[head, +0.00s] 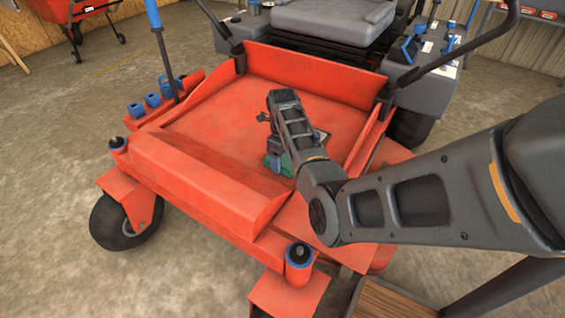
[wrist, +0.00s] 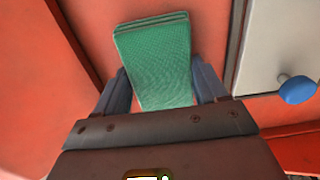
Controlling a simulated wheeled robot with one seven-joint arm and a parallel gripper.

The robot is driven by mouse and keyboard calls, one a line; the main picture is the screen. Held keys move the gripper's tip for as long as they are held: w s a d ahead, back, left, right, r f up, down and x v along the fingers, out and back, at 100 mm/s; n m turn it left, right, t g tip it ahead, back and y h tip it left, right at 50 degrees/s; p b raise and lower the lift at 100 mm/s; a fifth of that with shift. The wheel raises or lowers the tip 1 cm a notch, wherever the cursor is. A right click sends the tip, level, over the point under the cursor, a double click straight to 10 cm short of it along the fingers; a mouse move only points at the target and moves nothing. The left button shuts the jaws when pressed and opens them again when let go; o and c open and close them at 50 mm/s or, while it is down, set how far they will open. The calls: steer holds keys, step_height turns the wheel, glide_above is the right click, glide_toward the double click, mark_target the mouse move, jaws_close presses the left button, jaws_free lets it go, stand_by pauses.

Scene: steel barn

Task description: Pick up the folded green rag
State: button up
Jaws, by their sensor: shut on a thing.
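The folded green rag (wrist: 155,60) shows in the wrist view between the two fingers of my gripper (wrist: 160,88). Its folded layers show at the far edge. My gripper is shut on the rag, with one finger against each side. In the head view, the rag (head: 278,163) is a small green patch on the red deck of the mower, mostly hidden by my arm. My gripper itself is largely hidden behind my wrist there. I cannot tell whether the rag touches the deck.
The red mower deck (head: 215,140) has raised walls around it. A grey seat (head: 335,15) stands behind. Blue-capped posts (head: 299,256) stand at the front corners. In the wrist view, a pale plate with a blue knob (wrist: 297,90) lies right of the rag.

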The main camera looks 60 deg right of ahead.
mark_target(282, 159)
stand_by(0.3)
step_height(282, 159, up, 4)
steer(key=shift+r+p, duration=0.15)
steer(key=shift+p, duration=0.9)
steer(key=s+r+p, duration=0.1)
steer(key=s+r, duration=0.1)
steer(key=s, duration=0.2)
steer(key=s+r+p, duration=0.1)
steer(key=s+r, duration=0.1)
steer(key=s, duration=0.1)
steer(key=s+d+r+p, duration=0.1)
steer(key=s+r, duration=0.1)
steer(key=s, duration=0.2)
steer(key=shift+s+r+p, duration=0.3)
steer(key=shift+s+p, duration=0.05)
steer(key=o, duration=0.5)
steer(key=shift+c, duration=0.2)
steer(key=shift+a, duration=0.1)
steer(key=c, duration=0.4)
